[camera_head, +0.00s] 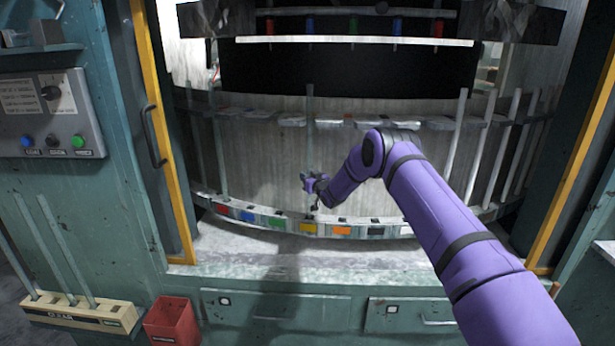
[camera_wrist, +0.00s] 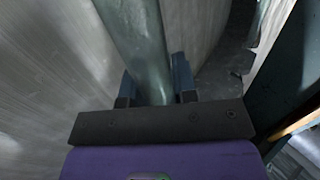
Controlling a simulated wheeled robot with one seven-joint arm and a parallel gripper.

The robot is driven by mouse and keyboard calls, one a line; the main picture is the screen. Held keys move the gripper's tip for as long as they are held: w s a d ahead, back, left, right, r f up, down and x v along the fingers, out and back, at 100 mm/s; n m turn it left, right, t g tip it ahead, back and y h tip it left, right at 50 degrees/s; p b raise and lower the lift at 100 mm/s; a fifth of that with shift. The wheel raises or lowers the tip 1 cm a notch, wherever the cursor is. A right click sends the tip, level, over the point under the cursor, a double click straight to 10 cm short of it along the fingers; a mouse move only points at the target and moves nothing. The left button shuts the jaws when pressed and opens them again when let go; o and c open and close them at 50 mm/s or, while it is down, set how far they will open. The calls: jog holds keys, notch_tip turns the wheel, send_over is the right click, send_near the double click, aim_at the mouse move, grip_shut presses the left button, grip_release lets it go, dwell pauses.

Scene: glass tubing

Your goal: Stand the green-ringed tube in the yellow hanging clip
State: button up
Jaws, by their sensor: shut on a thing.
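A pale greenish glass tube (camera_head: 310,104) stands about upright in the machine's opening, in front of the curved wall. My gripper (camera_head: 316,185) is shut on its lower part. In the wrist view my gripper (camera_wrist: 155,88) has a dark finger on each side of the tube (camera_wrist: 140,40). I cannot make out a green ring. A yellow marker (camera_head: 308,228) sits on the lower curved rail, just below my gripper. The tube passes in front of or through the upper ledge; I cannot tell which. The clip's jaws and the tube's lower end are not clear.
The lower rail also carries red, blue, green (camera_head: 277,222) and orange (camera_head: 342,231) markers. Several pale tubes (camera_head: 484,150) stand at the right, and one (camera_head: 220,155) at the left. A wooden rack (camera_head: 85,312) with tubes and a red bin (camera_head: 172,321) are at lower left.

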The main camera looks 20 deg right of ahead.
dwell(0.4)
jog(key=o, duration=1)
jog(key=shift+o, duration=0.2)
jog(key=shift+s, duration=0.1)
